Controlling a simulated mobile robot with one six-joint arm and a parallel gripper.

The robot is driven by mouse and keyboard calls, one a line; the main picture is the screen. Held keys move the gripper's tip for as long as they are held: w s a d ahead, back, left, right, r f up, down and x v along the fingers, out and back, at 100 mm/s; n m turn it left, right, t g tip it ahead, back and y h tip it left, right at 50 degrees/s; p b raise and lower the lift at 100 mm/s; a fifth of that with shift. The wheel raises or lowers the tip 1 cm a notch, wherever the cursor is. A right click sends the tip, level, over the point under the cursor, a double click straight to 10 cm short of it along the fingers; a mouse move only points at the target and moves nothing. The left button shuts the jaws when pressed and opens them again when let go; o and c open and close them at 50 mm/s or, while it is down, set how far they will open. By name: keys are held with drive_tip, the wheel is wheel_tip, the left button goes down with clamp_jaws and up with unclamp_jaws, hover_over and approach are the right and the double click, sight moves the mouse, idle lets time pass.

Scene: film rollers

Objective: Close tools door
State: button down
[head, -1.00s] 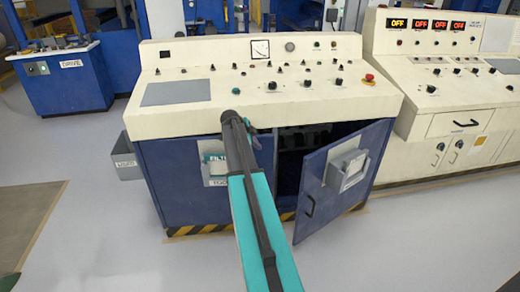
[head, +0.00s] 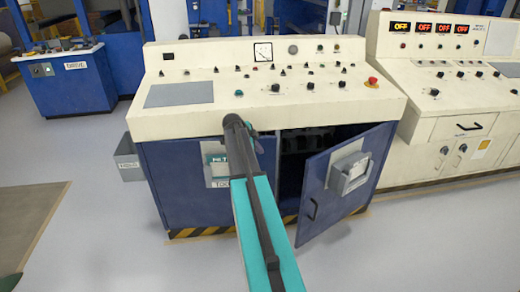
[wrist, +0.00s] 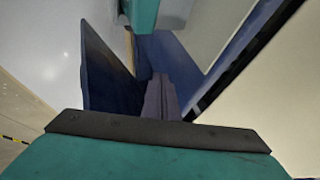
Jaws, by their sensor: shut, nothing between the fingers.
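A blue cabinet under a cream control desk has its right-hand door (head: 345,178) standing open, swung outward on its right side, with a grey box and a dark handle on its face. The left part of the cabinet is closed and carries a sign (head: 222,168) with a label that seems to read "TOO...", partly hidden by my arm. In the wrist view my gripper (wrist: 160,98) is shut and empty, with a dark blue panel (wrist: 106,72), perhaps the door, to its left. In the head view my arm largely hides the gripper, so contact cannot be told.
The cream desk top (head: 190,122) with knobs overhangs the cabinet, close to my arm. A second cream console (head: 440,105) stands at right. A grey bin (head: 127,160) is beside the cabinet's left side. The grey floor (head: 400,240) in front of the door is clear.

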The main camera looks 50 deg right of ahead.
drive_tip(key=s+a+r, duration=0.2)
drive_tip(key=a+r, duration=0.5)
drive_tip(key=r, duration=0.1)
drive_tip(key=shift+s+a, duration=0.15)
drive_tip(key=shift+s, duration=0.25)
drive_tip(key=s+a+f+n+g+y, duration=0.1)
drive_tip(key=s+a+f+n+y, duration=0.15)
drive_tip(key=a+f+n, duration=0.85)
drive_tip(key=s+a+f+n+y, duration=0.2)
drive_tip(key=s+a+f+n, duration=0.15)
drive_tip(key=a+f, duration=1.5)
drive_tip(key=s+a+f+n+g+y, duration=0.1)
drive_tip(key=s+a+f+n, duration=0.3)
drive_tip(key=s, duration=0.5)
drive_tip(key=s+a+f+n+g, duration=0.1)
drive_tip(key=s+a+f+n, duration=0.3)
drive_tip(key=s+a+f, duration=0.4)
drive_tip(key=s+a+f+n+g+y, duration=0.1)
drive_tip(key=s+a+f+n+g, duration=0.1)
drive_tip(key=s+a+f+n, duration=0.2)
drive_tip(key=s+a+f, duration=0.3)
drive_tip(key=s, duration=0.4)
drive_tip(key=shift+f+y, duration=0.15)
drive_tip(key=shift+y, duration=0.2)
drive_tip(key=shift+s, duration=0.15)
